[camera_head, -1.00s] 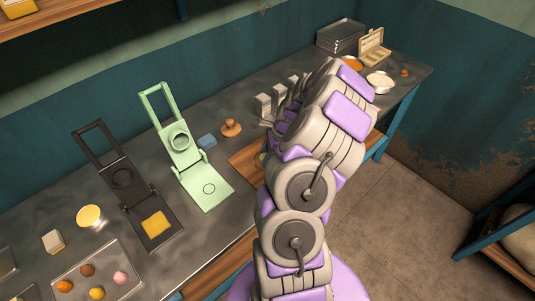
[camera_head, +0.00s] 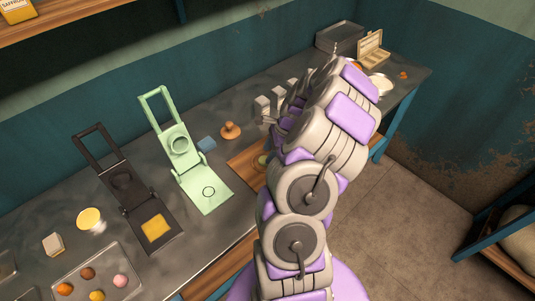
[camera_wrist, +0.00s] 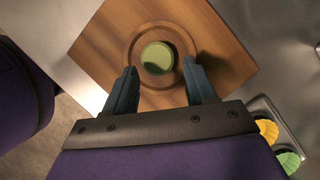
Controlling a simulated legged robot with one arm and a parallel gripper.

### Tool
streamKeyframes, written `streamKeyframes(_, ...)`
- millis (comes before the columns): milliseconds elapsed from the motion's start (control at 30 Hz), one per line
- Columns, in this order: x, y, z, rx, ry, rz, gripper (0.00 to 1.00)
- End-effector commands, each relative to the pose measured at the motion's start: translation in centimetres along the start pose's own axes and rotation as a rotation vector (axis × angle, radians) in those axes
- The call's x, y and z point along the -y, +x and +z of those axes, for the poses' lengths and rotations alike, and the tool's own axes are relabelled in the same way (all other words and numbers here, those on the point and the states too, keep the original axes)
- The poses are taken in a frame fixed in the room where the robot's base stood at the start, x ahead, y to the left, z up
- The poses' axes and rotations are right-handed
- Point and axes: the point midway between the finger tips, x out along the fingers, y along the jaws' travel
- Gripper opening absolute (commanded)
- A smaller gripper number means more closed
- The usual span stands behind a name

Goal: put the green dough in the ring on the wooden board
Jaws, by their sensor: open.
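The green dough (camera_wrist: 158,56) is a round, pale green piece lying inside the ring (camera_wrist: 160,23) on the wooden board (camera_wrist: 95,45) in the wrist view. The ring shows as a circular outline around it, with board surface visible between them. My gripper (camera_wrist: 159,70) is open, its two dark fingers apart at the near left and near right of the dough, with nothing held between them.
Yellow and green fluted pieces (camera_wrist: 288,160) sit in a tray at the right of the wrist view. A mint-green press (camera_head: 187,160), a dark press (camera_head: 130,195) and a wooden stamp (camera_head: 231,131) stand left of the board. Grey blocks (camera_head: 263,105) stand behind it.

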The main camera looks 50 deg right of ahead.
Motion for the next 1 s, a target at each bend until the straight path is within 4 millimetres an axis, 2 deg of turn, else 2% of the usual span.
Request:
streamKeyframes(33,0.1,-1.2,0.1,-0.002,0.0,-0.005,0.55)
streamKeyframes(200,0.1,-4.8,0.1,-0.003,0.0,-0.005,0.55)
streamKeyframes(400,0.1,-8.4,0.1,-0.002,0.001,-0.005,0.55)
streamKeyframes(567,0.0,-9.4,0.2,-0.001,0.0,-0.001,0.55)
streamKeyframes(667,-0.1,-9.6,1.1,-0.001,-0.033,0.004,0.55)
streamKeyframes(767,-0.9,-9.9,4.4,-0.001,-0.148,0.024,0.55)
streamKeyframes(867,-2.9,-10.6,9.7,-0.004,-0.351,0.061,0.55)
streamKeyframes(900,-4.0,-10.8,12.0,-0.007,-0.445,0.079,0.55)
streamKeyframes(1000,-7.8,-11.5,17.1,-0.015,-0.685,0.131,0.55)
